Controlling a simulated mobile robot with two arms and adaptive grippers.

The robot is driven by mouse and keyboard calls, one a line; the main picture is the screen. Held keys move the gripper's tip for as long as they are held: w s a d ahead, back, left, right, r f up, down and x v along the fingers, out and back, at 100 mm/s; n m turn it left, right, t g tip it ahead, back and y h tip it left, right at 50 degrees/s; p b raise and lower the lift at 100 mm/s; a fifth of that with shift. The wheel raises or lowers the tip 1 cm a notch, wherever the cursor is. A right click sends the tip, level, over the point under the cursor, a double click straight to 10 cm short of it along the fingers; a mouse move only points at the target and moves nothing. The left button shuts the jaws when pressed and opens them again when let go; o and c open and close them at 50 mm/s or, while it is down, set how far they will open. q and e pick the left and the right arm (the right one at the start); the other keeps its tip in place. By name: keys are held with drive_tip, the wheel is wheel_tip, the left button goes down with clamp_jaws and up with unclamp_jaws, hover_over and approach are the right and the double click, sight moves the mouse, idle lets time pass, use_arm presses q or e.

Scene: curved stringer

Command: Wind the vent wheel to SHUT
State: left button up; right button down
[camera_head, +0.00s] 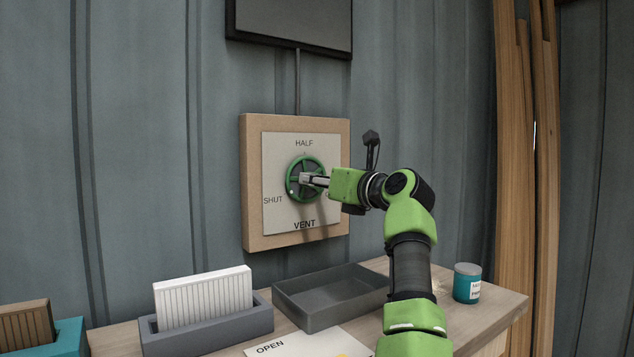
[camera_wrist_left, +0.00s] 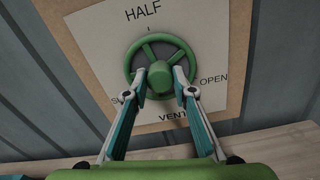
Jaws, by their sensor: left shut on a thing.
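The green vent wheel (camera_head: 293,167) is mounted on a pale panel (camera_head: 280,222) marked HALF, SHUT and VENT. A white mark shows at the wheel's lower left, near SHUT. In the left wrist view the wheel (camera_wrist_left: 150,42) has spokes and a round hub (camera_wrist_left: 160,80); OPEN is readable at the right and SHUT is mostly hidden by a finger. My left gripper (camera_head: 306,179) reaches the wheel from the right. Its fingertips (camera_wrist_left: 160,76) are shut on the hub, one on each side. My right gripper is in neither view.
Below the panel is a bench with an empty dark tray (camera_head: 330,312), a grey holder (camera_head: 210,329) with a white ribbed block (camera_head: 203,298), and an OPEN card (camera_head: 300,345). A teal-banded tin (camera_head: 467,283) stands at right. Timber boards (camera_head: 520,160) lean against the wall.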

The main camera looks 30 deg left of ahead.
use_arm(q)
drive_tip(key=shift+r, duration=0.15)
drive_tip(key=o, duration=1.1)
wheel_tip(320, 180, up, 9)
drive_tip(key=shift+r, duration=0.4)
